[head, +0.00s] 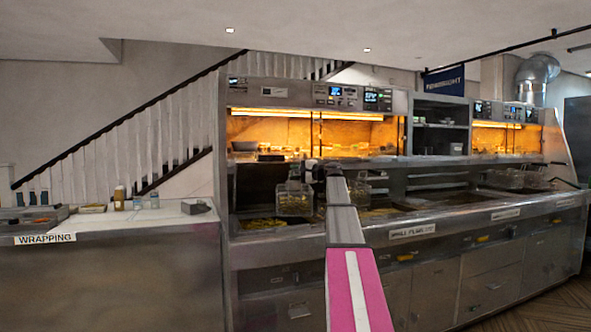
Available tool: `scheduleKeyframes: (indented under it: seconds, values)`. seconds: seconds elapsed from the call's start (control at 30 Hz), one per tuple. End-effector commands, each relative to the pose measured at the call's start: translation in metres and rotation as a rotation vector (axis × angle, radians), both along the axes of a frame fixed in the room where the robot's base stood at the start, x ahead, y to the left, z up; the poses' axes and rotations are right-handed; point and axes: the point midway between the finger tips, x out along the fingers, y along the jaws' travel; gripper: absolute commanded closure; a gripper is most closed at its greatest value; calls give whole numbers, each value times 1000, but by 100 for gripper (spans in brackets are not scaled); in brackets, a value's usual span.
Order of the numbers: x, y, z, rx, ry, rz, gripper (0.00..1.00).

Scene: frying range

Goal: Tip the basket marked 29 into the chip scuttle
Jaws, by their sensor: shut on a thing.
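A wire basket (294,199) hangs just left of my arm's far end, above an open bay in the range. My gripper (314,170) is small and partly hidden by my arm; it is shut, apparently on this basket's handle. The basket looks roughly upright, and no number on it can be read. Below it, yellow chips (262,224) lie in the bay, which looks like the chip scuttle (275,236). A second wire basket (358,190) is right of my arm, over the fryer; its mark cannot be read either.
Lit heated cabinets (270,130) stand above the range. More baskets (510,178) are at the far right fryer. The wrapping counter (130,222) with bottles and boxes is at left. Wooden floor shows at the lower right.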

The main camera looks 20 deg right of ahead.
Motion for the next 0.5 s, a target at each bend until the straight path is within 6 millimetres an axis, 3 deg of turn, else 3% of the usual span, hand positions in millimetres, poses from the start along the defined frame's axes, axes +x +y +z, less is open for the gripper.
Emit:
scheduleKeyframes:
  seconds: [0.13,0.5]
  values:
    - [0,1,-9,-3,-3,0,100]
    - [8,25,2,-188,49,1,100]
